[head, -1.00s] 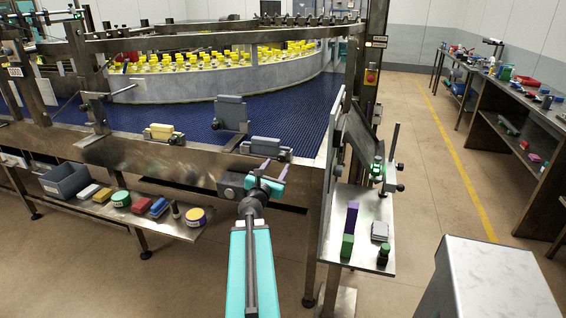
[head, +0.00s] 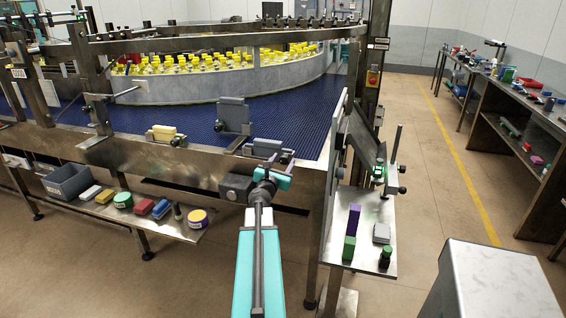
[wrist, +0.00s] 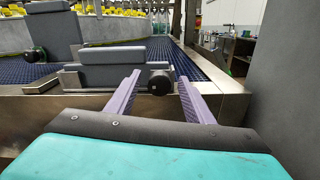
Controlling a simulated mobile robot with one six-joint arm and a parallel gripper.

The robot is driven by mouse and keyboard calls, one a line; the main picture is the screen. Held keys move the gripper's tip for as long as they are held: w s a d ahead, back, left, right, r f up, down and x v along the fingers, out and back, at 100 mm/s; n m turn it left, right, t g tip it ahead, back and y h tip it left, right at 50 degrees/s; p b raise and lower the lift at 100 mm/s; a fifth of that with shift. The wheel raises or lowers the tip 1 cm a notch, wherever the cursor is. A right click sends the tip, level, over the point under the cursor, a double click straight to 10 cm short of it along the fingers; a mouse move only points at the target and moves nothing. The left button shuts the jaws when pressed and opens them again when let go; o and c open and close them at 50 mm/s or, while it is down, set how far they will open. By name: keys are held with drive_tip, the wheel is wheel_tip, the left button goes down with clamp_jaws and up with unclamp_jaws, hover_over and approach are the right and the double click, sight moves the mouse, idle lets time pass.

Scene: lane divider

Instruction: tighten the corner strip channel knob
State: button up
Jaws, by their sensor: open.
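My gripper (head: 279,159) is open and empty at the front right corner of the conveyor. In the wrist view its two purple fingers (wrist: 160,77) point forward, one on each side of a round black knob (wrist: 159,84). The knob appears between the fingertips, and no finger is seen closed on it. How far it is from them in depth I cannot tell. The knob is beside a grey block (wrist: 112,77) on a metal base at the belt's edge. That grey block shows in the head view (head: 264,147), where my gripper hides the knob.
A steel front rail (head: 200,163) runs below the belt. A grey upright panel (wrist: 282,70) stands close on the right. A side shelf (head: 368,210) holds small blocks and a dark bottle. A lower shelf (head: 165,221) at left holds a bin and several items.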

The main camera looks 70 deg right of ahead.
drive_tip(key=c, duration=0.9)
drive_tip(key=shift+d, duration=0.2)
drive_tip(key=shift+c, duration=0.8)
drive_tip(key=shift+a, duration=0.2)
drive_tip(key=shift+f+m+b, duration=0.15)
drive_tip(key=shift+m+b, duration=0.15)
drive_tip(key=shift+b, duration=0.3)
